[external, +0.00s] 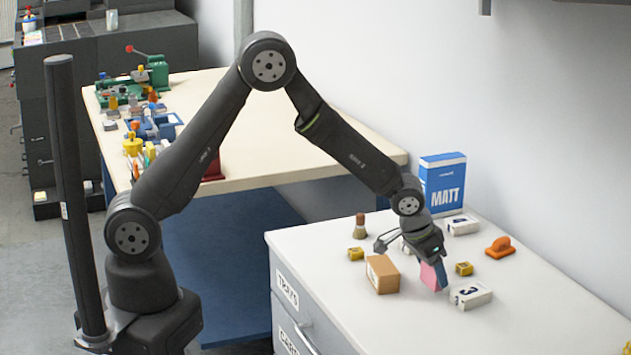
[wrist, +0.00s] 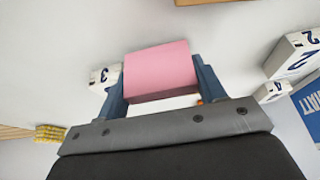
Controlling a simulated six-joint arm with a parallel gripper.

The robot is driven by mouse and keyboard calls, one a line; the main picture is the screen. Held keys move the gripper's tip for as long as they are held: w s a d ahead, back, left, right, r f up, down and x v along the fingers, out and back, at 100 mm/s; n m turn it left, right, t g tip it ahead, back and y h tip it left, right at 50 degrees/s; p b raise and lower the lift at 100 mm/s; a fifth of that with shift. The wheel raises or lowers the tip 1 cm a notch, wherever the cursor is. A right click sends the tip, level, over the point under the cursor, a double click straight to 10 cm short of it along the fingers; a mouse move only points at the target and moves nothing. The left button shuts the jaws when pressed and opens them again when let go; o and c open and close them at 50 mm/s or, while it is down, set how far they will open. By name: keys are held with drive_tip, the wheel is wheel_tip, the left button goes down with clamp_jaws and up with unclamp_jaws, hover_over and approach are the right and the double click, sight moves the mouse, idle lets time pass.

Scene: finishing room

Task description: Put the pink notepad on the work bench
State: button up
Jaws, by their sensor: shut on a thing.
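The pink notepad (external: 428,277) is a small pink block between the fingers of my gripper (external: 434,274), over the white drawer cabinet top (external: 560,320). In the wrist view the notepad (wrist: 160,67) sits between the two blue-grey fingers of my gripper (wrist: 160,82), which are shut on it. I cannot tell whether its lower edge touches the cabinet top. The work bench (external: 290,140), a cream-topped table, stands behind and left of the cabinet, with wide bare surface at its middle and right.
Close to the notepad are a cardboard box (external: 382,276), a white numbered block (external: 470,296) and a yellow block (external: 464,268). A blue MATT box (external: 443,183) and orange tool (external: 500,247) stand farther back. Tools, including a green machine (external: 135,85), crowd the bench's left end.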

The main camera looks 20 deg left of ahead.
drive_tip(key=r, duration=0.1)
drive_tip(key=s+r, duration=0.1)
drive_tip(key=r, duration=0.1)
drive_tip(key=shift+s+d+r, duration=0.1)
drive_tip(key=shift+s, duration=0.05)
drive_tip(key=s+r, duration=0.6)
drive_tip(key=s, duration=0.4)
drive_tip(key=w+a+f+n+y, duration=0.1)
drive_tip(key=w+a+f+n, duration=0.1)
drive_tip(key=w+a, duration=0.95)
drive_tip(key=w+a+f+n, duration=0.2)
drive_tip(key=w+a+f, duration=0.1)
drive_tip(key=w+a, duration=0.8)
drive_tip(key=w+a+n, duration=0.1)
drive_tip(key=w+a, duration=0.1)
drive_tip(key=a, duration=0.3)
drive_tip(key=w+a+f+n, duration=0.1)
drive_tip(key=w+a, duration=0.2)
drive_tip(key=a, duration=0.2)
drive_tip(key=w+a+t+y, duration=0.1)
drive_tip(key=w+a, duration=0.1)
drive_tip(key=a, duration=0.3)
drive_tip(key=shift+w+a+f+n, duration=0.1)
drive_tip(key=shift+w+f+n, duration=0.1)
drive_tip(key=shift+f+n, duration=0.15)
drive_tip(key=w+a+f+n+y, duration=0.1)
drive_tip(key=a+n, duration=0.1)
drive_tip(key=a, duration=1.3)
drive_tip(key=shift+a+f, duration=0.35)
drive_tip(key=shift+f, duration=0.05)
